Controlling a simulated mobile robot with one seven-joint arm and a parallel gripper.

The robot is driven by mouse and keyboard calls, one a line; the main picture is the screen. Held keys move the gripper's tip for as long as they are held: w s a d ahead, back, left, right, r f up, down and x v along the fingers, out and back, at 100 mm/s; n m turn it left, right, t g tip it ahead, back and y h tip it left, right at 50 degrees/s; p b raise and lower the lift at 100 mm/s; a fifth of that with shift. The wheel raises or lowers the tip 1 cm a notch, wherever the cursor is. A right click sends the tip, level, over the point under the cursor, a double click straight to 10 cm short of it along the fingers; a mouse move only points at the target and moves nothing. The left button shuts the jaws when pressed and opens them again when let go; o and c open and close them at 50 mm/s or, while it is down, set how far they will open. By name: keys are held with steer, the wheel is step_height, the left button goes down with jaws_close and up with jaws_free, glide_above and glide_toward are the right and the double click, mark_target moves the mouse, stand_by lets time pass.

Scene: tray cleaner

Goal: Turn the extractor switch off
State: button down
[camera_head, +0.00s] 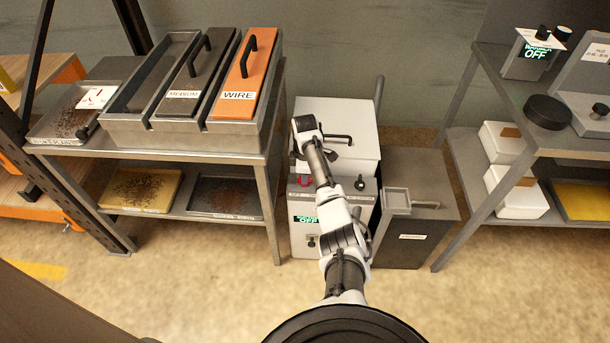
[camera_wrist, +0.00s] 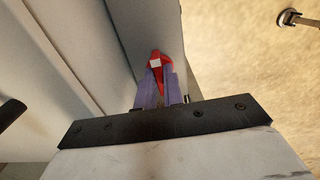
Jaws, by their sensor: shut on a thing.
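The extractor appears to be the white cabinet (camera_head: 340,125) in the middle of the head view. Its front has a small green display (camera_head: 306,219) that seems to read OFF, though the text is small. A red switch (camera_head: 305,182) shows on the upper front, partly behind my arm. In the wrist view, my gripper (camera_wrist: 157,88) has its purple fingers closed on the red switch (camera_wrist: 155,62), which has a white patch. The fingers lie close along the pale cabinet side. My fingers are hidden in the head view.
A dark grey bin (camera_head: 415,225) stands right of the cabinet. A metal rack (camera_head: 270,160) with trays and lidded boxes is at the left. A shelf unit (camera_head: 470,150) with white boxes is at the right. The floor (camera_head: 210,290) in front is clear.

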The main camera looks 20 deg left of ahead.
steer(key=c, duration=1.5)
jaws_free()
step_height(320, 180, up, 14)
steer(key=shift+f+b, duration=0.1)
steer(key=shift+b, duration=0.65)
